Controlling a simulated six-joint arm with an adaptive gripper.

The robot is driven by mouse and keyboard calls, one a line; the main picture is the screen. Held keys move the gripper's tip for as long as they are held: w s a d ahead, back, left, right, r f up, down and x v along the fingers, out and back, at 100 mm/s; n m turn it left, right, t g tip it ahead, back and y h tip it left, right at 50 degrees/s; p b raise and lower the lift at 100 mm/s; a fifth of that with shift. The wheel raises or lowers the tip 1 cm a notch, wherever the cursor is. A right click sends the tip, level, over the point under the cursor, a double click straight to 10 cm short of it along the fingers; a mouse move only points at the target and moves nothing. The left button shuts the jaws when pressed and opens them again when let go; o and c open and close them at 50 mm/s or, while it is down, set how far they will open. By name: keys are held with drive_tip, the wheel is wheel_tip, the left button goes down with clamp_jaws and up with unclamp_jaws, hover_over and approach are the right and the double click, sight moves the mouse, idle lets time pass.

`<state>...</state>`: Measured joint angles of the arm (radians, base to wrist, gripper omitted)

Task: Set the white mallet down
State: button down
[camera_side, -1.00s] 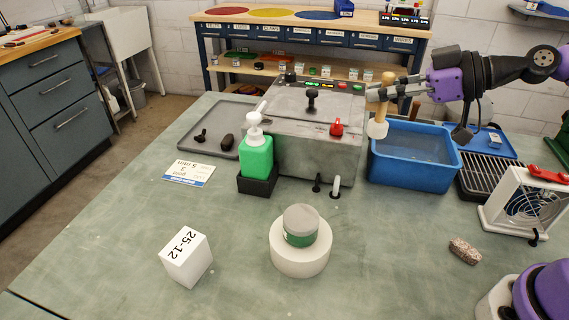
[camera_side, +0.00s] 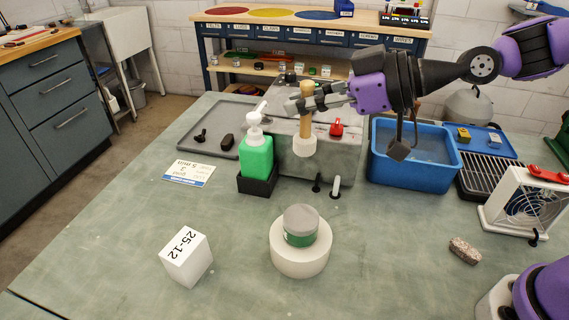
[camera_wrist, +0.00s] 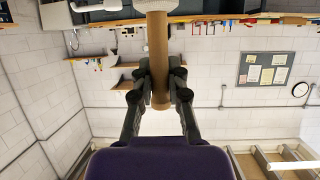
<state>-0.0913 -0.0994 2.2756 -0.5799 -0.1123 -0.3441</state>
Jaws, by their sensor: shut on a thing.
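The white mallet has a wooden handle and a white head (camera_side: 304,146). My gripper (camera_side: 308,97) is shut on its handle and holds it upright, head down, above the bench. In the side view the head shows in front of the grey metal box (camera_side: 342,160). In the wrist view my gripper (camera_wrist: 159,82) has a finger on each side of the wooden handle (camera_wrist: 158,50), and part of the white head (camera_wrist: 155,5) shows at the top edge. The gap between the head and any surface below is hard to judge.
A green pump bottle (camera_side: 257,157) stands left of the mallet, near a grey tray (camera_side: 190,146). A blue tub (camera_side: 412,178) is to the right. In front are a jar (camera_side: 300,226) on a white round block (camera_side: 300,262) and a white cube (camera_side: 187,257).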

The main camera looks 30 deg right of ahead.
drive_tip(key=s+a+f+n+g+y, duration=0.25)
drive_tip(key=s+a+f, duration=0.3)
drive_tip(key=a, duration=0.35)
drive_tip(key=s+a+f+n+g+y, duration=0.1)
drive_tip(key=s+a+f+n+g, duration=0.2)
drive_tip(key=s+a, duration=0.45)
drive_tip(key=shift+t, duration=0.35)
drive_tip(key=shift+w+a+f, duration=0.2)
drive_tip(key=shift+w+f, duration=0.15)
drive_tip(key=shift+f, duration=0.8)
drive_tip(key=shift+w+a+f, duration=0.15)
drive_tip(key=shift+w+f, duration=0.2)
drive_tip(key=shift+f, duration=0.85)
drive_tip(key=shift+w+a+f, duration=0.2)
drive_tip(key=shift+w+f, duration=0.15)
drive_tip(key=shift+f, duration=0.8)
drive_tip(key=shift+f, duration=0.6)
drive_tip(key=c, duration=0.8)
unclamp_jaws()
drive_tip(key=shift+d, duration=0.1)
